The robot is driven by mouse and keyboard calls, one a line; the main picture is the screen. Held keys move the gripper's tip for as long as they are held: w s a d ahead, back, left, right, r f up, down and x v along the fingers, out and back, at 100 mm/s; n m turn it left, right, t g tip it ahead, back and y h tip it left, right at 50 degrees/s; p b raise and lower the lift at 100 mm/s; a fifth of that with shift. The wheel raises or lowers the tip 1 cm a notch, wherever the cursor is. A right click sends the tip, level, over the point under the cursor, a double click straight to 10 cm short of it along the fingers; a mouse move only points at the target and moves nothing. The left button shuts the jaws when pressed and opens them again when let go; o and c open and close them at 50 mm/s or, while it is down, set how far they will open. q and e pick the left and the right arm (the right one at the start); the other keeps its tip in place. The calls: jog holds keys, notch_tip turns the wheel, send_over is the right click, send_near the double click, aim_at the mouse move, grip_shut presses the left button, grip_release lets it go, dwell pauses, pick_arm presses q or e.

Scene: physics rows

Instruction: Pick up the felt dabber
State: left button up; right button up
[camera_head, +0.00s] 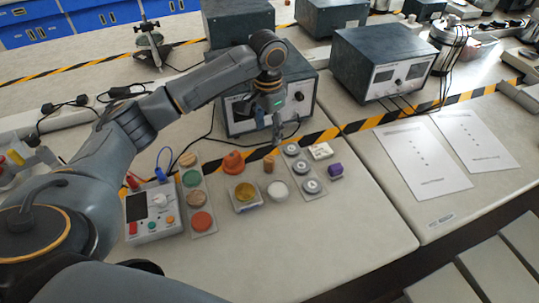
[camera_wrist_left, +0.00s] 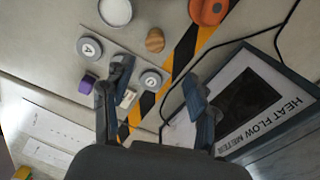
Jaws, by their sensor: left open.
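My left gripper (camera_head: 277,124) is open and empty in the head view, above the table in front of the dark instrument box. In the left wrist view its fingers (camera_wrist_left: 157,76) are spread. I cannot tell for sure which small object is the felt dabber. A small wooden cylinder (camera_head: 269,163) stands below the gripper, and its round top shows in the wrist view (camera_wrist_left: 155,40). A purple block (camera_head: 335,170) and a small white block (camera_head: 320,151) lie to the right; the left finger is near the white one (camera_wrist_left: 127,99) in the wrist view.
A grey strip of metal discs (camera_head: 302,169) lies near the cylinder. A heat flow meter (camera_wrist_left: 246,105) is close beside the right-hand finger.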

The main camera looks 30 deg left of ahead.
aim_at(270, 158)
pick_arm(q)
notch_tip(270, 158, down, 6)
jog(key=shift+s+f, duration=0.1)
jog(key=shift+f, duration=0.1)
jog(key=shift+s+d+f+p, duration=0.1)
jog(key=shift+d+f+p, duration=0.1)
jog(key=shift+f, duration=0.7)
jog(key=shift+d+f+p, duration=0.1)
jog(key=shift+f+p, duration=0.15)
jog(key=shift+f, duration=0.65)
jog(key=shift+s+d+f+p, duration=0.1)
jog(key=shift+f+p, duration=0.1)
jog(key=shift+f, duration=0.7)
jog(key=c, duration=1.2)
